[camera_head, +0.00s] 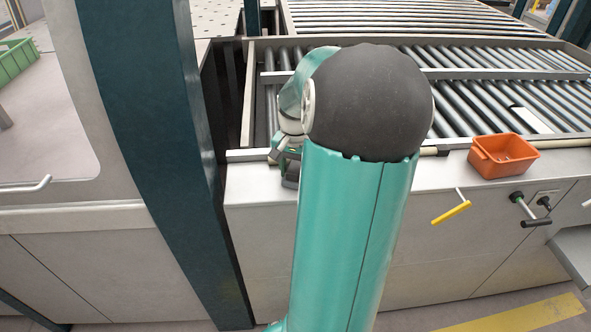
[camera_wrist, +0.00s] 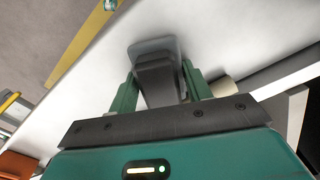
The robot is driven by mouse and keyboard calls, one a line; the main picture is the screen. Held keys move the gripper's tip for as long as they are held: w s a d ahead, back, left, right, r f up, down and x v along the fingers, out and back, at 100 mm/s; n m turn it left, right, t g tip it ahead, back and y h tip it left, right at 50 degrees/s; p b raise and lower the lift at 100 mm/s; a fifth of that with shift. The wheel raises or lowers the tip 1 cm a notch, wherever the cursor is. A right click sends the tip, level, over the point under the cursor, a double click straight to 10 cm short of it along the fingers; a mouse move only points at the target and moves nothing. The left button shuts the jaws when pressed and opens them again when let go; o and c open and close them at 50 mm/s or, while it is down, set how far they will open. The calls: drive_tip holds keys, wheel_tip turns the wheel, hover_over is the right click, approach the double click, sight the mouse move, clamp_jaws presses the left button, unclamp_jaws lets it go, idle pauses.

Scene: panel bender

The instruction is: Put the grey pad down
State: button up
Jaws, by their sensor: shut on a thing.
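The grey pad (camera_wrist: 152,47) is a dark block with a wider, lighter grey plate at its far end, seen in the wrist view. My gripper (camera_wrist: 160,78) has its two green fingers closed on the block's sides. The pad is over the pale ledge (camera_wrist: 80,110) along the machine's front; I cannot tell whether it touches. In the head view my gripper (camera_head: 287,168) shows only in part at the ledge, left of my arm.
An orange bin (camera_head: 503,155) stands on the ledge to the right. Roller conveyors (camera_head: 470,100) lie behind the ledge. A dark teal post (camera_head: 150,130) rises on the left. A yellow-handled lever (camera_head: 452,211) sticks out of the front. The ledge between arm and bin looks clear.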

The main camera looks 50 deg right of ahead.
drive_tip(key=shift+a+f, duration=0.1)
drive_tip(key=shift+f, duration=0.2)
